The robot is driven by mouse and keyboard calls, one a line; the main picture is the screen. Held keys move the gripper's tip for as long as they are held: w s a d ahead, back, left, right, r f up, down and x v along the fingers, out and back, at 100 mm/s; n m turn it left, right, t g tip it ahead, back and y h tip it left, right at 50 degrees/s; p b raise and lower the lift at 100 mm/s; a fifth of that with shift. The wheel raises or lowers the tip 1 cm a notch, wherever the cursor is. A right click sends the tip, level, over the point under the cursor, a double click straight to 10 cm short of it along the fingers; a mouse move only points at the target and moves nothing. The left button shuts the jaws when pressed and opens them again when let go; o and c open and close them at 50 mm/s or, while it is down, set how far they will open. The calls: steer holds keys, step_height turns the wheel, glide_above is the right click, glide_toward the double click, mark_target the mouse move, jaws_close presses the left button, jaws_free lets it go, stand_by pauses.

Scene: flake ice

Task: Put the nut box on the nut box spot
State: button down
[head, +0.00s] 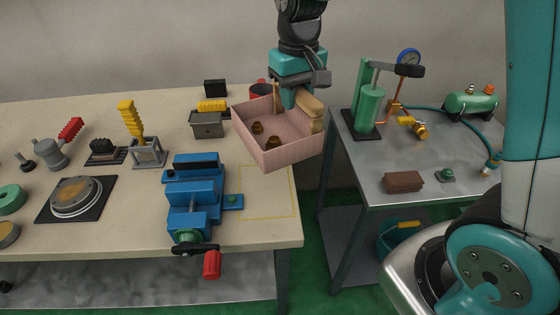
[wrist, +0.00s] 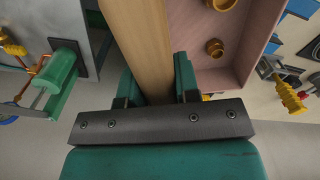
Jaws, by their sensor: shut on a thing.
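The nut box is a pink open box (head: 290,152) with several brass nuts inside and a wooden side piece (head: 310,112). My gripper (head: 298,100) is shut on that wooden piece at the box's right side and holds the box up, slightly tilted, near the right end of the left bench. In the wrist view my gripper (wrist: 158,88) has its fingers either side of the wood (wrist: 145,45), with the pink box (wrist: 228,78) to the right. A thin yellow outline (head: 268,192) on the bench top, likely the nut box spot, lies empty below the box.
A blue vise (head: 194,195) stands just left of the yellow outline. A gap separates this bench from the right metal bench (head: 440,165), which holds a green pump (head: 370,105) and a brown block (head: 403,181).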

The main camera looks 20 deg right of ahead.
mark_target(295, 131)
step_height(295, 131, down, 16)
steer(key=shift+d+f+p, duration=0.1)
steer(key=shift+p, duration=0.65)
steer(key=shift+f, duration=0.2)
steer(key=c, duration=0.8)
jaws_free()
steer(key=shift+c, duration=0.2)
steer(key=shift+r, duration=0.15)
step_height(295, 131, up, 12)
steer(key=shift+f+b, duration=0.1)
steer(key=shift+b, duration=0.85)
steer(key=s+a+r, duration=0.1)
steer(key=s, duration=0.1)
steer(key=s+a+r+n+y, duration=0.1)
steer(key=s+r, duration=0.1)
steer(key=s, duration=0.1)
steer(key=s+a+r+n, duration=0.1)
steer(key=s+a+r, duration=0.1)
steer(key=shift+s+r+y, duration=0.2)
steer(key=shift+r+y, duration=0.05)
steer(key=shift+y, duration=0.05)
steer(key=s+a+r+n+y, duration=0.1)
steer(key=s+a+r+n, duration=0.1)
steer(key=s, duration=0.5)
steer(key=s+a+r+n+y, duration=0.1)
steer(key=s+a+r+n, duration=0.1)
steer(key=s, duration=0.6)
steer(key=shift+a+y, duration=0.3)
steer(key=shift+a, duration=0.15)
